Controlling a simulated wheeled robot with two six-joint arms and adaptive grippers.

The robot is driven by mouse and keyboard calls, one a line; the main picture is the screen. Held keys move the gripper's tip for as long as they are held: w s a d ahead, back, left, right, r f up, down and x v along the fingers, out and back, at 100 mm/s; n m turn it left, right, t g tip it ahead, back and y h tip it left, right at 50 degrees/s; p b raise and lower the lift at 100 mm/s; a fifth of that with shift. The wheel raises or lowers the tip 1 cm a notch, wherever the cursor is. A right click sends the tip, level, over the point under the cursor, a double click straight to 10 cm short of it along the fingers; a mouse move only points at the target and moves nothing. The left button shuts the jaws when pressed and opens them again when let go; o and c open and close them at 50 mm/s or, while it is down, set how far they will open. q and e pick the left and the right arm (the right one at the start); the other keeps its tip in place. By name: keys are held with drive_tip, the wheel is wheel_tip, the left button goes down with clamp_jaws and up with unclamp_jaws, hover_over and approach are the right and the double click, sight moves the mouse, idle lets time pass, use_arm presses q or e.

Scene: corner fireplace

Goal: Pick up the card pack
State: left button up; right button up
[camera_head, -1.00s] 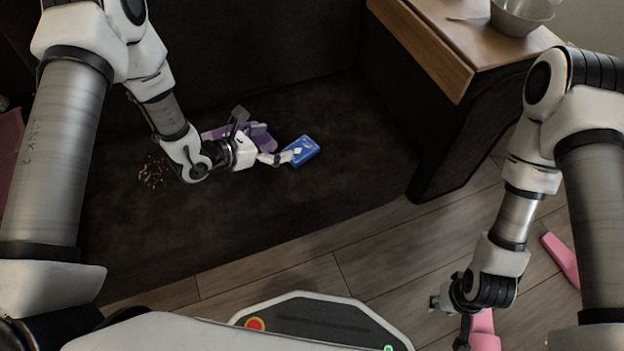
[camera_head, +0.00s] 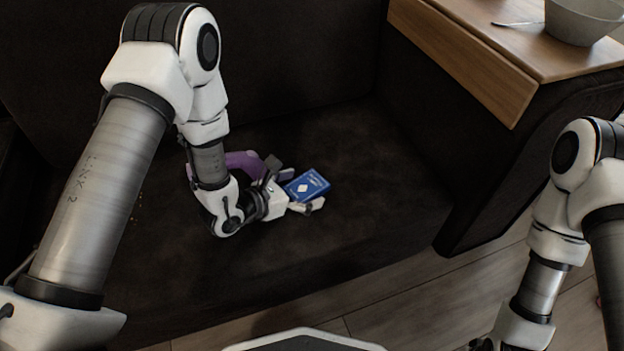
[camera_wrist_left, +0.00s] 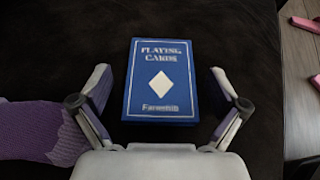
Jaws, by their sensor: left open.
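The card pack (camera_head: 308,185) is a blue box with a white diamond, lying flat on the dark sofa seat. In the left wrist view the card pack (camera_wrist_left: 160,80) lies face up, its "PLAYING CARDS" lettering upright. My left gripper (camera_head: 299,191) is low over the seat at the pack. In the wrist view the left gripper (camera_wrist_left: 160,92) is open, with one finger on each side of the pack and a gap to both sides. My right arm comes in at the lower right; its gripper is outside the picture.
A purple knitted-looking thing (camera_head: 242,163) lies beside the left gripper, partly hidden by my arm. A wooden armrest top (camera_head: 470,60) carries a bowl (camera_head: 580,22) at upper right. Pink pieces (camera_wrist_left: 302,24) lie on the floor beyond the seat edge. The seat right of the pack is clear.

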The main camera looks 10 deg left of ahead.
use_arm(q)
drive_tip(key=shift+s+r, duration=0.15)
drive_tip(key=shift+r, duration=0.05)
drive_tip(key=shift+c, duration=0.4)
drive_tip(key=c, duration=1.2)
